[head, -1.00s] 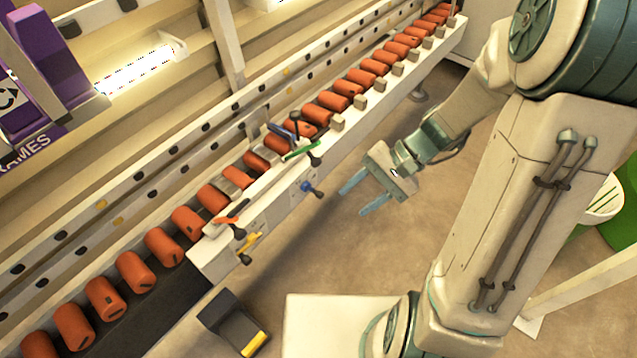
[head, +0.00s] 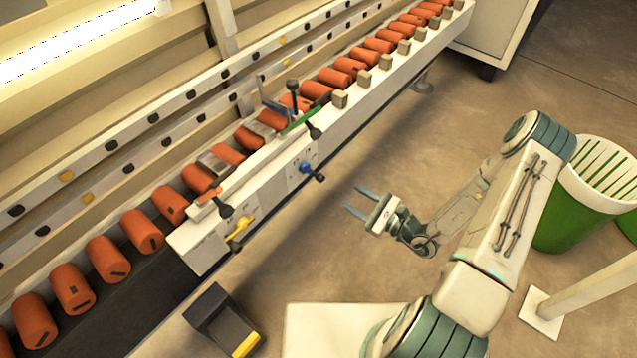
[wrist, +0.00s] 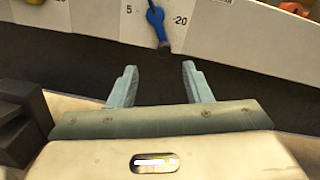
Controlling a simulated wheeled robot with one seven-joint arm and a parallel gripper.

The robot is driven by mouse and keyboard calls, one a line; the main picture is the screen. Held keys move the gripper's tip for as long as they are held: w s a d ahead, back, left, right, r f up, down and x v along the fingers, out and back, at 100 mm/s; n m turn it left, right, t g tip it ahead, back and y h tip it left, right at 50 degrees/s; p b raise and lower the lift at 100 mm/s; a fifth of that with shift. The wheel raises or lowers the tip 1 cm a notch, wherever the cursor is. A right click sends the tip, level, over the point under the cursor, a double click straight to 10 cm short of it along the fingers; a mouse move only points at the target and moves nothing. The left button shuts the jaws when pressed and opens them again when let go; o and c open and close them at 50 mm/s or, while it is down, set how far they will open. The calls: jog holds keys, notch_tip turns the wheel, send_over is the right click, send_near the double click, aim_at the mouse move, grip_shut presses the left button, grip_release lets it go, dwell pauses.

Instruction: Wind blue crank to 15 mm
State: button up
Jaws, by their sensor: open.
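The blue crank (head: 306,169) sits on the front face of the white machine bed (head: 262,190), with a dark knob at its end.
A yellow crank (head: 240,230), an orange lever (head: 212,200) and a green lever (head: 303,119) are on the same machine. Orange rollers (head: 170,204) line the conveyor. A dark box (head: 222,318) stands below. A green bin (head: 570,215) is at right. Floor between gripper and machine is clear.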

aim_at(324, 180)
jog(key=shift+m+t+h, duration=0.3)
jog(key=shift+m, duration=0.1)
jog(key=x, duration=0.4)
jog(key=f+b+x, duration=0.1)
jog(key=x, duration=0.4)
jog(key=b+x, duration=0.1)
jog(key=x, duration=0.3)
jog(key=shift+w+a+f, duration=0.1)
jog(key=shift+w+f, duration=0.1)
jog(key=shift+w, duration=0.2)
grip_shut()
